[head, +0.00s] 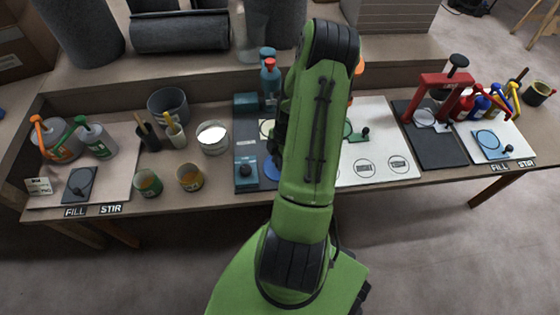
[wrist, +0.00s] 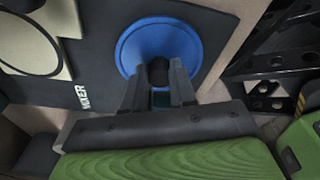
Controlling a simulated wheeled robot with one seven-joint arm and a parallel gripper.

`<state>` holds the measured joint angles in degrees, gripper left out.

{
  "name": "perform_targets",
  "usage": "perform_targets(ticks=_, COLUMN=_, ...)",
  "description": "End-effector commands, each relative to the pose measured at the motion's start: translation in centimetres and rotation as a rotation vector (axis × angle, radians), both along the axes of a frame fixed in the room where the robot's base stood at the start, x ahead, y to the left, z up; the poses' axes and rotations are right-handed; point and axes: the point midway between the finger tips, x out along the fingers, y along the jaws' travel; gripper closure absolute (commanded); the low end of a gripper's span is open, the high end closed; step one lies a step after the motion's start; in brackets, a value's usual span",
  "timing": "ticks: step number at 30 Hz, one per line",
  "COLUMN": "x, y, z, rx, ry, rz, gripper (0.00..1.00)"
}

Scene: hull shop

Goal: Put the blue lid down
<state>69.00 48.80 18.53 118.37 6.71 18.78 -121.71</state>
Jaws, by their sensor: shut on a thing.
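The blue lid (wrist: 158,38) is a round cone with a black knob. My gripper (wrist: 160,75) is shut on the knob, with one finger on each side of it. The lid is over the dark mixer board (wrist: 95,50), beside its white MIXER lettering. I cannot tell whether the lid touches the board. In the head view only a blue edge of the lid (head: 270,171) shows beside my arm. My arm hides the gripper there.
Left of the lid are a blue-grey mixer base (head: 246,170), an open white tub (head: 212,138) and small cups. To the right lies a white board (head: 378,130) with printed circles, then a red press frame (head: 440,95). A blue bottle (head: 270,85) stands behind.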

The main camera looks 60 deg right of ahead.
Motion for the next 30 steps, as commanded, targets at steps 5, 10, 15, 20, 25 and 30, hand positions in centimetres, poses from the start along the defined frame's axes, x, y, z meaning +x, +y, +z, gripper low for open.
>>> perform_targets(ticks=5, x=0.1, y=-0.1, z=0.2, rx=-0.003, ry=-0.002, rz=0.0, gripper=1.0)
perform_targets(ticks=10, x=0.1, y=-0.1, z=-0.1, rx=-0.003, ry=-0.002, rz=0.0, gripper=0.65)
perform_targets(ticks=15, x=0.1, y=-0.1, z=0.0, rx=-0.003, ry=-0.002, rz=0.0, gripper=0.49)
perform_targets(ticks=20, x=0.1, y=-0.1, z=0.0, rx=-0.003, ry=-0.002, rz=0.0, gripper=0.49)
perform_targets(ticks=25, x=0.0, y=-0.3, z=1.5, rx=-0.007, ry=-0.003, rz=-0.001, gripper=0.49)
perform_targets(ticks=30, x=-0.2, y=-1.0, z=6.2, rx=-0.008, ry=-0.004, rz=-0.001, gripper=0.49)
